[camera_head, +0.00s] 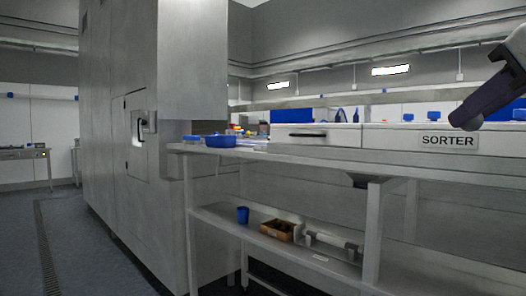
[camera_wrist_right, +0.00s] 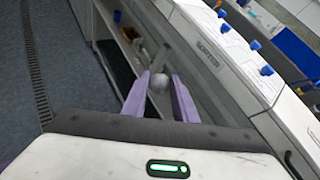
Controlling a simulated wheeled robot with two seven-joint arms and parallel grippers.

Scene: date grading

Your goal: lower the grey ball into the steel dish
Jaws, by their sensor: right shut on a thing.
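The grey ball (camera_wrist_right: 159,83) sits between the two purple fingertips of my right gripper (camera_wrist_right: 160,88) in the right wrist view. The fingers are shut on it, and it is held in the air beside the bench. In the head view my right gripper (camera_head: 466,119) comes in from the upper right, in front of the sorter; the ball cannot be made out there. I cannot make out the steel dish in either view. My left gripper is in neither view.
The long sorter (camera_head: 400,138) stands on a metal bench with a lower shelf (camera_head: 320,262). A blue bowl (camera_head: 220,141) sits on the bench's left end. A blue cup (camera_head: 243,214) and a brown box (camera_head: 279,230) stand on the shelf. Floor (camera_wrist_right: 75,70) is clear beside the bench.

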